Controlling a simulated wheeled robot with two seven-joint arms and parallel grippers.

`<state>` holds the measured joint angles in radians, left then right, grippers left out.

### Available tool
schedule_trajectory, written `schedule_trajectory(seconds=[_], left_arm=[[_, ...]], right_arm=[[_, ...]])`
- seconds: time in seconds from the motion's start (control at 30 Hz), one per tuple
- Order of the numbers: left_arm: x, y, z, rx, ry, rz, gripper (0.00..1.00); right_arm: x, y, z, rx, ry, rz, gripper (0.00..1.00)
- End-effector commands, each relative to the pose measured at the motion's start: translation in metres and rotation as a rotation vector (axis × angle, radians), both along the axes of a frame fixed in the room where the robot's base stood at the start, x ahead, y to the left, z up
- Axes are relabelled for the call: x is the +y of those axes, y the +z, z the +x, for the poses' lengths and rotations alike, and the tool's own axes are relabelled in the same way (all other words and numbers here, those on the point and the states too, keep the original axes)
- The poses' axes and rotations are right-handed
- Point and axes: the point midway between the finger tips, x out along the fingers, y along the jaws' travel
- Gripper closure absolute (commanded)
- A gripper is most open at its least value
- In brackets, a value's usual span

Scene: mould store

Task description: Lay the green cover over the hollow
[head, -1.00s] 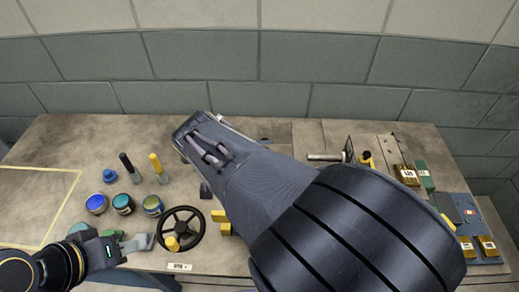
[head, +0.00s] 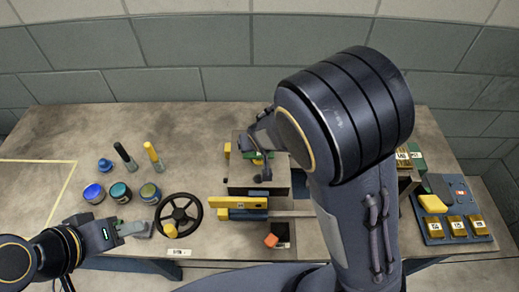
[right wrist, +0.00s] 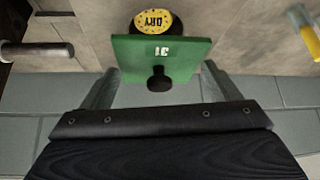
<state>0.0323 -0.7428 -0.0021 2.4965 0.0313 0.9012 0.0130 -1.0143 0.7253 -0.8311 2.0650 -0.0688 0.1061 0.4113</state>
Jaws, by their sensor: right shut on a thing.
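The green cover is a flat square plate marked 31 with a black knob (right wrist: 158,78); in the right wrist view the green cover (right wrist: 190,58) sits between my right gripper's fingers (right wrist: 160,85). In the head view a sliver of the green cover (head: 258,161) shows under my right gripper (head: 258,150), above a grey block (head: 246,190). The gripper is shut on the cover. The hollow cannot be told for certain; a dark opening (head: 281,229) shows in front of the block. My left gripper (head: 136,229) is low at left, its jaw gap unclear.
A black handwheel (head: 180,208), paint pots (head: 120,192) and two upright tubes (head: 152,152) stand left. A yellow bar (head: 238,202) and an orange piece (head: 271,240) lie near the block. A blue tray (head: 432,238) with brass blocks is at right. The table's far left is bare.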

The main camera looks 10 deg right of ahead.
Motion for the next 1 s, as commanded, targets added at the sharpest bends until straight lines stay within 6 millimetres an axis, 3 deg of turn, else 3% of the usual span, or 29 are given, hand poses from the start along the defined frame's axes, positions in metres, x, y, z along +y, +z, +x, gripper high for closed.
schedule_trajectory(seconds=[0.2, 0.8, 0.83, 0.93, 1.0], left_arm=[[0.0, -0.002, 0.0, 0.0, 0.0, 0.0, 0.64], [0.0, -0.011, 0.0, 0.0, 0.0, 0.0, 0.64], [0.0, -0.01, 0.0, 0.0, 0.0, 0.0, 0.64], [0.0, -0.009, 0.0, 0.0, 0.0, 0.0, 0.64], [0.0, -0.009, 0.0, 0.0, 0.0, 0.0, 0.64]], right_arm=[[-0.002, -0.03, 0.0, 0.002, 0.0, -0.002, 0.41], [-0.002, -0.042, 0.0, 0.0, -0.001, 0.001, 0.41], [-0.002, -0.041, 0.0, 0.001, -0.001, 0.001, 0.14], [-0.002, -0.041, 0.0, 0.001, -0.001, 0.0, 0.01], [-0.002, -0.041, 0.0, 0.001, -0.001, 0.0, 0.0]])
